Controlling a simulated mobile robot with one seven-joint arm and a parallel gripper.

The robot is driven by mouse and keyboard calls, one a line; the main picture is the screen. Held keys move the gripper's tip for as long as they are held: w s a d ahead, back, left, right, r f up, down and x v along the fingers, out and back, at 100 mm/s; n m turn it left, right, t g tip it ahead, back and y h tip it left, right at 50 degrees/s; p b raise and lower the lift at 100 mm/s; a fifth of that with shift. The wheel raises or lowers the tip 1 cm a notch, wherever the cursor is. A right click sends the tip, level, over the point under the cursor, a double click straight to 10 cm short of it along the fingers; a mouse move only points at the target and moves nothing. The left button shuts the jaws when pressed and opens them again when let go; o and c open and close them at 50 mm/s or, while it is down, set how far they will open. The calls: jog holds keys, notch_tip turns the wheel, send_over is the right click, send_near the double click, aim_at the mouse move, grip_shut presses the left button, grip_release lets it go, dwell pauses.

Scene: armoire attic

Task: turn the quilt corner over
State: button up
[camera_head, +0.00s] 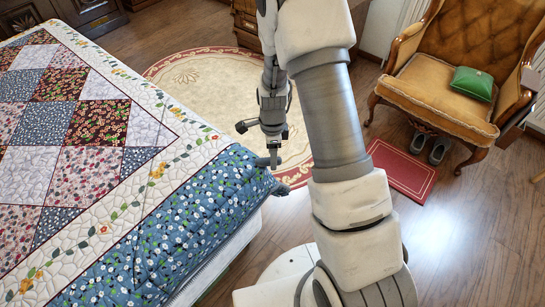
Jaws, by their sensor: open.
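The patchwork quilt (88,130) lies over the bed at the left, with a floral vine border and a blue flowered edge band (190,225). Its near right corner (262,183) lies at the bed's edge and appears flat, not folded. My gripper (272,160) points down just above and beside this corner, at the quilt's right edge. It is open with nothing seen between its fingers. Whether a finger touches the cloth I cannot tell.
A round cream rug (205,85) lies behind my arm. A tufted armchair (435,85) with a green cushion (472,83) stands at the right. Wooden floor (480,240) is clear at lower right.

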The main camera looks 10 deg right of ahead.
jog(key=shift+f, duration=0.35)
grip_shut()
dwell(1.2)
